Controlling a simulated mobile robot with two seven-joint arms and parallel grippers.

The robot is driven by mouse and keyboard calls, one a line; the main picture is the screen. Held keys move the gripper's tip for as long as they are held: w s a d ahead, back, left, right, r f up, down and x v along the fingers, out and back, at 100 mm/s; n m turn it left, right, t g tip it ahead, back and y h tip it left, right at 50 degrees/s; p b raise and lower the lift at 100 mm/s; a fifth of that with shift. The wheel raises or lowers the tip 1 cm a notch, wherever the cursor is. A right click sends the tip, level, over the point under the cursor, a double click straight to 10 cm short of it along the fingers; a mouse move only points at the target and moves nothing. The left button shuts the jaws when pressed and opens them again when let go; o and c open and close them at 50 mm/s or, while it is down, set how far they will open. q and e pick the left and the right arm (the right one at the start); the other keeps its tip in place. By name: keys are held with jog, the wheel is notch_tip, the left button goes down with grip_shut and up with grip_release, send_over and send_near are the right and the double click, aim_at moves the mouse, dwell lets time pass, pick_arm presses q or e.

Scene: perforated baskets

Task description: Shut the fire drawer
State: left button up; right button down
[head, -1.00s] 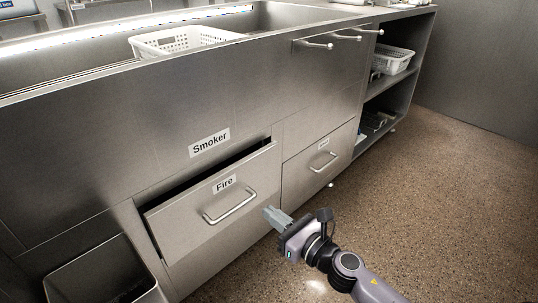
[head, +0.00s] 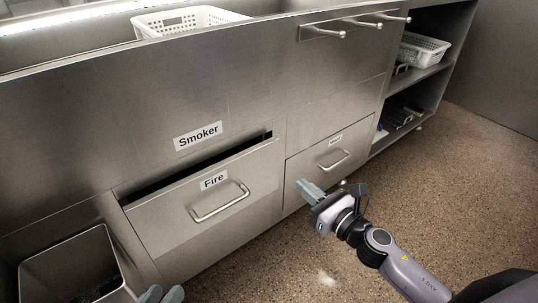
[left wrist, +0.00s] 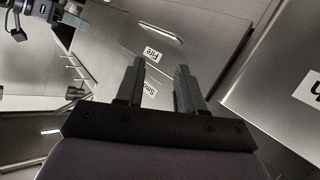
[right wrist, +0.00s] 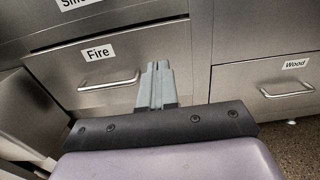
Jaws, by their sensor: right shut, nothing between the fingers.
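The Fire drawer (head: 160,225) is a steel front with a bar handle (head: 221,206) and a "Fire" label. It stands partly open, with a dark gap along its top edge.
A closed Wood drawer (head: 312,172) sits to the right. An open steel bin (head: 70,262) stands at the lower left. Hooks (head: 342,34) project from the counter front at upper right. White baskets (head: 424,49) are on the shelf and in the sink. The floor at right is free.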

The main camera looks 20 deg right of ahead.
aim_at(262, 152)
jog(key=b+x, duration=0.1)
jog(key=x, duration=1.1)
jog(key=shift+w+a+f+b, duration=0.1)
jog(key=shift+w+a+b, duration=0.05)
jog(key=shift+w+b, duration=0.15)
jog(key=shift+w+a, duration=0.15)
jog(key=shift+w, duration=0.35)
pick_arm(q)
jog(key=shift+s+a+f, duration=0.1)
jog(key=shift+a, duration=0.05)
pick_arm(e)
jog(key=shift+w+a, duration=0.1)
jog(key=shift+w, duration=0.1)
